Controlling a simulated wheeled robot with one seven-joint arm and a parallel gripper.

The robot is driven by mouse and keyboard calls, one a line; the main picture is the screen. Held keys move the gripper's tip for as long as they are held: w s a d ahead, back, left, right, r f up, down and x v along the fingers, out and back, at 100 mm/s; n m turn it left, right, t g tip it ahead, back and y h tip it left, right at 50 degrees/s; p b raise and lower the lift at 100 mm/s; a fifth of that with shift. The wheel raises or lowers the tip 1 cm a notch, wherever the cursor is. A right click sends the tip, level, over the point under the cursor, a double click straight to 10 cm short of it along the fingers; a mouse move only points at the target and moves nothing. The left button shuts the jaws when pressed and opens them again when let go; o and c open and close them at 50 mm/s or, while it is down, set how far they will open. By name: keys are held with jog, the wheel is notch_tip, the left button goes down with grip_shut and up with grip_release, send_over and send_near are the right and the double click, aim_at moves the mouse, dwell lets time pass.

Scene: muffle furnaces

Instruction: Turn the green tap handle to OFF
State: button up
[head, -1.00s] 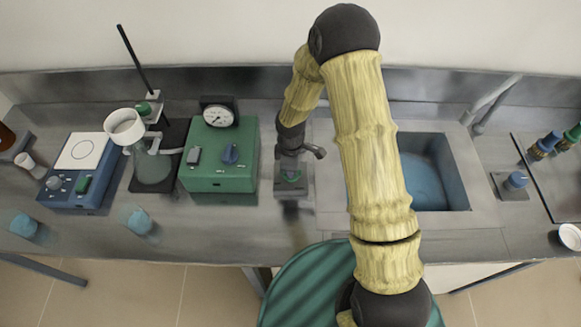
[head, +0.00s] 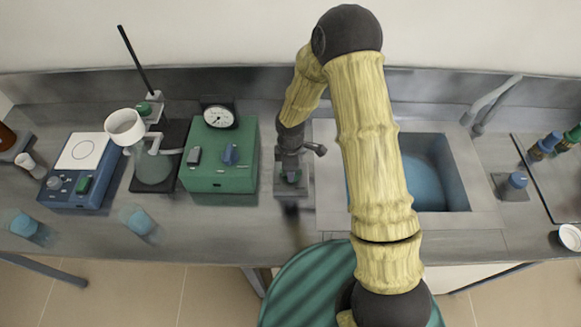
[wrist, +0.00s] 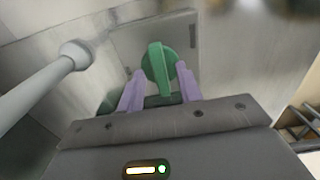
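The green tap handle (wrist: 158,68) is a round knob with a raised bar, on a grey plate (wrist: 185,30). In the wrist view its bar points nearly straight up the picture. My gripper (wrist: 160,72) has its two purple fingers on either side of the handle, with gaps between them and the bar. I cannot tell whether the fingers touch the knob's rim. Any OFF marking is not readable.
A green box with a dial gauge (head: 220,165) stands just left of the tap. A sink (head: 455,180) lies to the right, partly behind my arm. In the wrist view a pale rod (wrist: 45,80) is close on the left.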

notch_tip(320, 180, up, 17)
jog(key=b, duration=0.1)
jog(key=shift+r, duration=0.2)
dwell(0.5)
dwell(0.5)
jog(key=s+d+r+m+t, duration=0.2)
jog(key=s+d+r+m, duration=0.1)
jog(key=s+d+m, duration=0.9)
jog(key=d+m, duration=0.2)
jog(key=m, duration=0.3)
jog(key=shift+s+m+t, duration=0.3)
jog(key=shift+s+m, duration=0.1)
